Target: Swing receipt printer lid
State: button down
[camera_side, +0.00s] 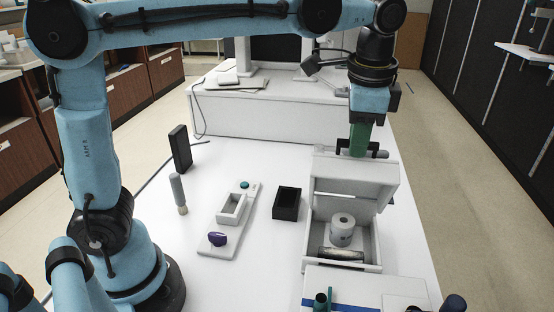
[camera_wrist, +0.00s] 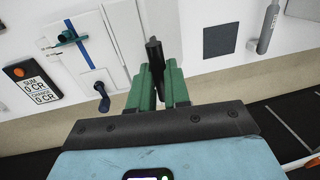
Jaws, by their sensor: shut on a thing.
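The receipt printer (camera_side: 311,232) is a white open box at the right of the counter. Its white lid (camera_side: 350,183) stands raised at the back of the box. A white paper roll (camera_side: 341,228) sits upright inside, behind a metallic bar (camera_side: 341,254). My gripper (camera_side: 358,150) is at the top edge of the lid, its green fingers pointing down. In the wrist view, the green fingers (camera_wrist: 158,85) are shut on a dark upright piece (camera_wrist: 153,54), which appears to be the lid's handle.
A black upright panel (camera_side: 181,149) and grey cylinder (camera_side: 178,193) stand further left. A white unit (camera_side: 350,290) is close in front.

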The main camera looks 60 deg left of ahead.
jog(key=shift+w+a+r, duration=0.3)
jog(key=shift+w+a, duration=0.45)
jog(key=shift+w+a+r, duration=0.25)
jog(key=shift+w+a, duration=0.45)
jog(key=shift+w, duration=0.05)
jog(key=shift+w+a, duration=1.45)
jog(key=shift+a, duration=0.1)
jog(key=shift+w, duration=0.1)
jog(key=shift+w+a+f, duration=0.2)
jog(key=shift+w+a, duration=0.3)
jog(key=shift+a, duration=0.05)
jog(key=c, duration=1.5)
grip_release()
jog(key=shift+w+a, duration=0.1)
jog(key=o, duration=0.5)
jog(key=shift+f, duration=0.1)
